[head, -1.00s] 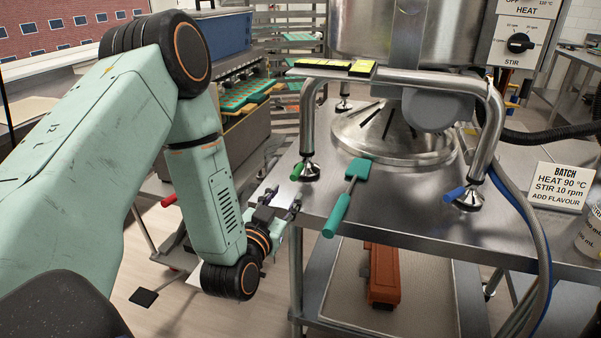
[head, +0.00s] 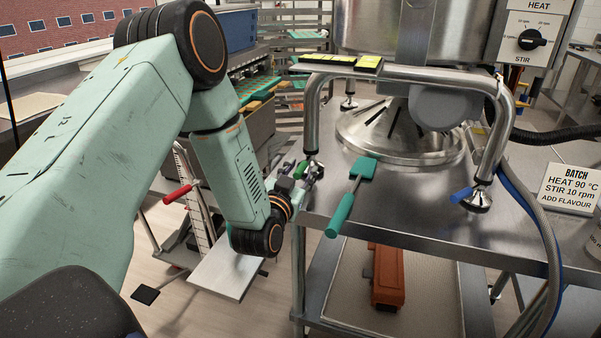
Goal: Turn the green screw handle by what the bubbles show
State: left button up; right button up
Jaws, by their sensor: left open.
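The green screw handle (head: 299,170) sits at the foot of the near left leg of the steel frame, by the table's left corner. My left gripper (head: 304,172) is open right at this handle, its fingers seeming to lie on either side of it. I cannot tell whether they touch it. Two yellow bubble levels (head: 328,60) (head: 369,63) lie on top of the frame; their bubbles are too small to read. A blue screw handle (head: 461,194) is at the right leg's foot. My right gripper is out of view.
A teal spatula (head: 351,199) lies on the steel table (head: 400,215), its handle over the front edge. An orange-brown object (head: 386,276) rests on the shelf below. A red handle (head: 178,193) and a pale plate (head: 229,275) are at lower left. Hoses hang at right.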

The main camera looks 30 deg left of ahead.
pick_arm(q)
grip_shut()
dwell(0.5)
dwell(0.3)
